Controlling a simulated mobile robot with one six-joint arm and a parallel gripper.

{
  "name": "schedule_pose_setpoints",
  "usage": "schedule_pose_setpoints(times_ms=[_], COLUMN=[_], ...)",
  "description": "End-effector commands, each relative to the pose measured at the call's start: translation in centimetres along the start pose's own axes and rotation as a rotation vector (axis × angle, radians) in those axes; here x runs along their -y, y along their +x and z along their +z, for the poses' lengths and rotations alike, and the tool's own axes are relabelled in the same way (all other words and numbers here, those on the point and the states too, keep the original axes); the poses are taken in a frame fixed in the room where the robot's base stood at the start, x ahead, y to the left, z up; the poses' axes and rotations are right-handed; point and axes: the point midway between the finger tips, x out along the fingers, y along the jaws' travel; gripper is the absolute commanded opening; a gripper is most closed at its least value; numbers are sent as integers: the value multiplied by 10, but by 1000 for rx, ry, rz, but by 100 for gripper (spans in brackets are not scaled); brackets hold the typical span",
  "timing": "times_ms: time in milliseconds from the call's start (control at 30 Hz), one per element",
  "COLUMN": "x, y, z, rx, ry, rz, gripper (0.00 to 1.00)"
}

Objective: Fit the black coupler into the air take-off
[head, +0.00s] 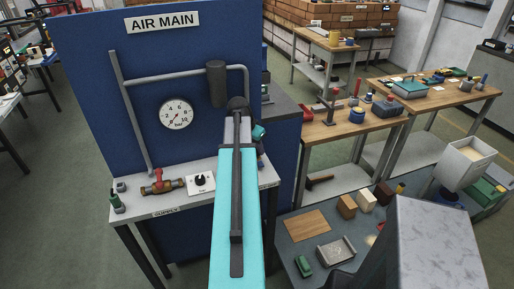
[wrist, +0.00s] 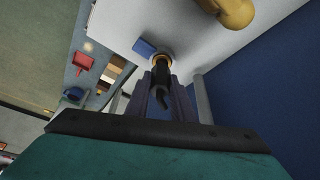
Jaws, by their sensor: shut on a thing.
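In the wrist view my gripper (wrist: 161,103) is shut on the black coupler (wrist: 162,74), which lies between its two dark fingers. The coupler's far end points at a brass ring (wrist: 155,58) beside a small blue block (wrist: 143,47), at the pale shelf. The ring looks like the mouth of the air take-off. The coupler's end overlaps it in the picture; I cannot tell whether it is touching or inside. In the head view my teal arm hides the coupler, the take-off and the fingertips.
The blue AIR MAIN panel (head: 100,80) carries a gauge (head: 176,114) and grey pipes (head: 185,77). A large brass part (wrist: 235,10) is near the coupler. Workbenches (head: 340,128) stand right.

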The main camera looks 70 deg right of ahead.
Motion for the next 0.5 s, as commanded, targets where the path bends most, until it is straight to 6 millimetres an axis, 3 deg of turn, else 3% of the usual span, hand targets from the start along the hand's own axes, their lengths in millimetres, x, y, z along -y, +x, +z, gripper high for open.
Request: schedule_pose_setpoints(times_ms=[500], x=[1], y=[10], z=[4], rx=[-1], ry=[-1], rz=[-1], gripper=[0])
